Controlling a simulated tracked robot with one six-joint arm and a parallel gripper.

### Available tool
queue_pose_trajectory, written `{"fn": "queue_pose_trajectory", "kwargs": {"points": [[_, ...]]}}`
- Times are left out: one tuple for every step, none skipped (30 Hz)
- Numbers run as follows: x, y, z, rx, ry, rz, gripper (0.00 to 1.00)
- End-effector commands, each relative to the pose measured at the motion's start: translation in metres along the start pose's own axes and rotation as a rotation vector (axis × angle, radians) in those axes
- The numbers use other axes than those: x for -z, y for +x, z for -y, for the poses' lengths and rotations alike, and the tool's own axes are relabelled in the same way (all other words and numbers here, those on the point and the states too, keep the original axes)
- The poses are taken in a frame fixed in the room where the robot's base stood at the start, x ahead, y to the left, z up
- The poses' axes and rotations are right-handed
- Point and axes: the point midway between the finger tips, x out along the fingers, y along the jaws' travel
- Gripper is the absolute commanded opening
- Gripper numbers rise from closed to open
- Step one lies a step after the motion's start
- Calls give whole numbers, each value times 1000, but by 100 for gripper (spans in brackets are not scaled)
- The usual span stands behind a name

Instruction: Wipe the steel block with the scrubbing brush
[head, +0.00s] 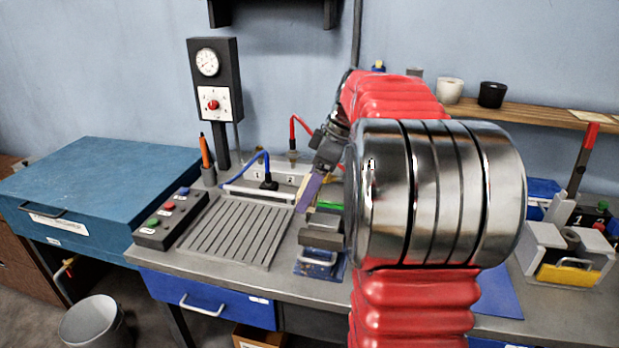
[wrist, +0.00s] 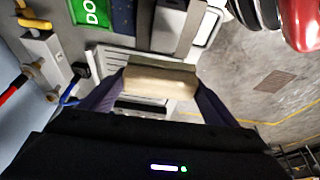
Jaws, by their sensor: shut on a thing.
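My gripper (wrist: 155,95) is shut on a cream, block-like thing, seemingly the scrubbing brush (wrist: 160,83), held between its two purple fingers in the wrist view. In the head view my gripper (head: 310,192) is left of my large arm link, above the bench; the brush is mostly hidden there. A grey block, seemingly the steel block (head: 322,237), sits on a blue-based fixture (head: 318,264) just below and in front of my gripper. A grey block shape also shows beyond the brush in the wrist view (wrist: 167,28). I cannot make out any contact between brush and block.
A slotted grey plate (head: 235,232) and a button box (head: 170,218) lie to the left. A blue case (head: 100,175) stands far left. My arm hides the bench's middle right.

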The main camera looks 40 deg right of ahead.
Motion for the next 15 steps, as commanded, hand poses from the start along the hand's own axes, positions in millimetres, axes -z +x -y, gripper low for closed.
{"fn": "queue_pose_trajectory", "kwargs": {"points": [[2, -4, 0, -1, -2, 0, 57], [4, -7, 0, -1, -2, 0, 57], [6, -10, 0, -1, -4, -1, 57], [7, -12, 0, -1, -5, -1, 57], [8, -14, 0, 1, -6, 0, 57], [10, -16, 0, 2, -7, 0, 57], [11, -18, 1, 2, -7, 0, 57], [12, -19, 1, 2, -8, 0, 57], [13, -20, 1, 2, -9, 0, 57], [13, -21, 1, 2, -9, 0, 57], [14, -22, 1, 3, -10, 0, 57], [14, -22, 1, 4, -10, 0, 57], [14, -22, 1, 4, -10, 0, 57], [14, -22, 1, 4, -11, 0, 57], [14, -22, 2, 4, -11, 0, 57]]}}
